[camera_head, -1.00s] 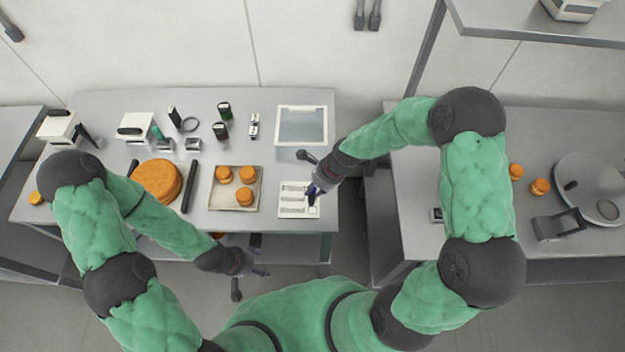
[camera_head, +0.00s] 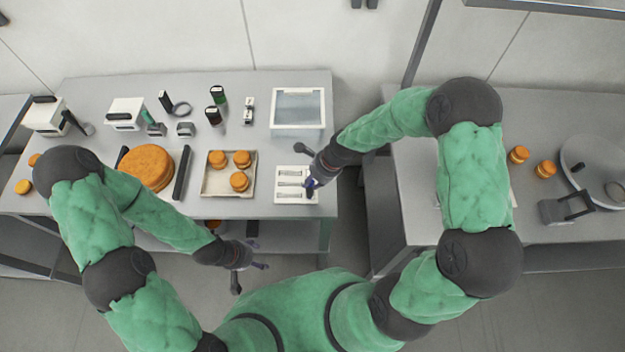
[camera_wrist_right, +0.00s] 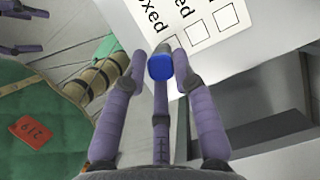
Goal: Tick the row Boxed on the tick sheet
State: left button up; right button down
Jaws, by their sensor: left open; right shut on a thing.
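The white tick sheet (camera_head: 284,198) lies on the left table near its front right corner. In the right wrist view the sheet (camera_wrist_right: 205,12) shows printed words, one ending in "oxed", and a line of empty square boxes. My right gripper (camera_head: 312,184) is over the sheet's right side, shut on a pen with a blue end (camera_wrist_right: 160,67). The blue end and the fingers partly cover the box beside "oxed"; whether the pen touches the paper or a mark is there, I cannot tell. My left gripper (camera_head: 249,274) is open and empty in front of the table.
A tray (camera_head: 208,190) with three small orange rounds is left of the sheet. A pale glass-topped box (camera_head: 298,112) stands behind it. A large orange round (camera_head: 147,167) and a dark bar (camera_head: 182,172) are further left. A gap separates the right table (camera_head: 410,200).

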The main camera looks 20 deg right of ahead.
jog(key=shift+f, duration=0.4)
dwell(0.9)
jog(key=shift+s+f, duration=0.1)
dwell(1.3)
notch_tip(320, 180, up, 7)
jog(key=p, duration=0.6)
jog(key=shift+p, duration=0.35)
dwell(0.5)
